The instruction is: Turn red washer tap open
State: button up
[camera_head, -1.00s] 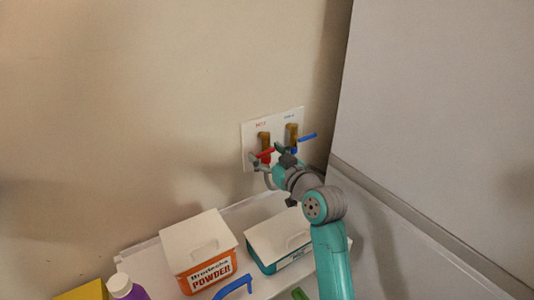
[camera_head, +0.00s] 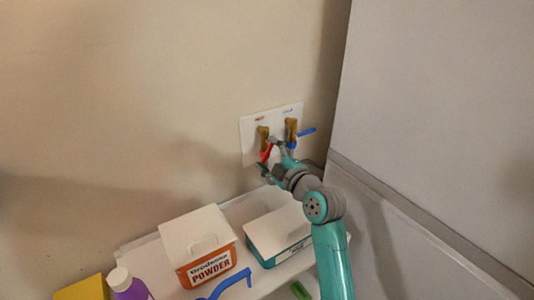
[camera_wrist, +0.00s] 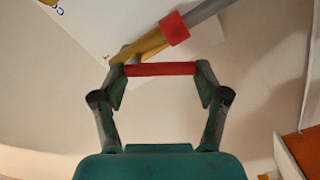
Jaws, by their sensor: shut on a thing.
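The red tap handle (camera_head: 267,153) is on the left brass tap (camera_head: 263,133) of a white wall plate (camera_head: 249,125). In the head view it slants steeply downward. In the wrist view the red handle (camera_wrist: 160,69) lies crosswise between my gripper's fingertips, below the brass valve body (camera_wrist: 150,45) and a red band on a grey hose. My gripper (camera_wrist: 160,72) is shut on the red handle; in the head view my gripper (camera_head: 270,160) is at the plate's lower edge and partly hides it. The blue tap handle (camera_head: 307,131) on the right tap points right.
A shelf below holds an orange powder box (camera_head: 207,270), a teal box (camera_head: 282,255), a purple bottle (camera_head: 128,286) with a white cap and a yellow box (camera_head: 84,290). A large grey panel (camera_head: 430,120) stands close on the right.

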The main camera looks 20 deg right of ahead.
jog(key=n, duration=0.4)
jog(key=d+f+n, duration=0.1)
jog(key=n, duration=0.1)
jog(key=shift+w, duration=0.2)
jog(key=shift+d, duration=0.1)
dwell(0.4)
jog(key=o, duration=1.1)
jog(key=shift+o, duration=0.2)
jog(key=v, duration=1.2)
